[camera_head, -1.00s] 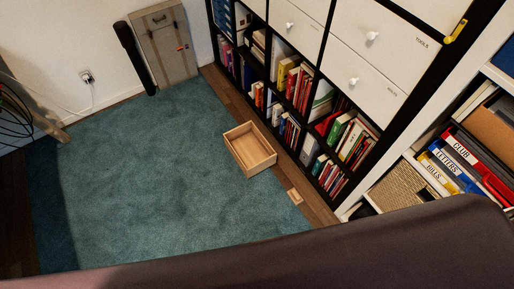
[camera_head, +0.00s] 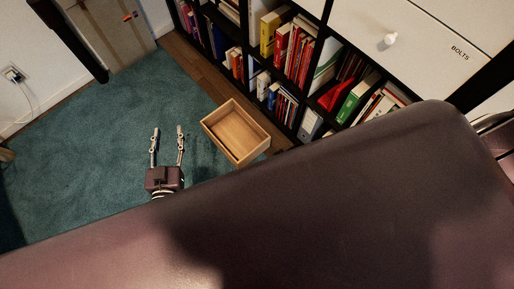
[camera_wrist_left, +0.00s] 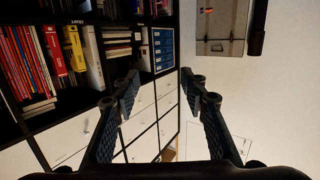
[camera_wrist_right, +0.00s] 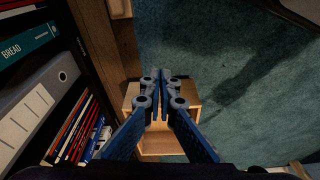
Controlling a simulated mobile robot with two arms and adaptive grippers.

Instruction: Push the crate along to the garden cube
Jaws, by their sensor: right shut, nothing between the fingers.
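The crate (camera_head: 236,132) is an open, empty light-wood box on the teal carpet in the head view, beside the bookshelf. My left gripper (camera_head: 166,133) is open and empty to the left of the crate, apart from it in the picture. Its spread fingers also show in the left wrist view (camera_wrist_left: 160,78). My right gripper (camera_wrist_right: 160,76) is shut and empty in the right wrist view, in front of the crate (camera_wrist_right: 158,143) and hiding its middle. I cannot tell whether it touches the crate. No garden label is readable in any view.
The black bookshelf (camera_head: 300,126) stands along the crate's right side. A white drawer labelled BOLTS (camera_head: 420,38) is above. A small wooden piece (camera_wrist_right: 119,8) lies near the shelf in the right wrist view. Open carpet (camera_head: 75,140) spreads to the left.

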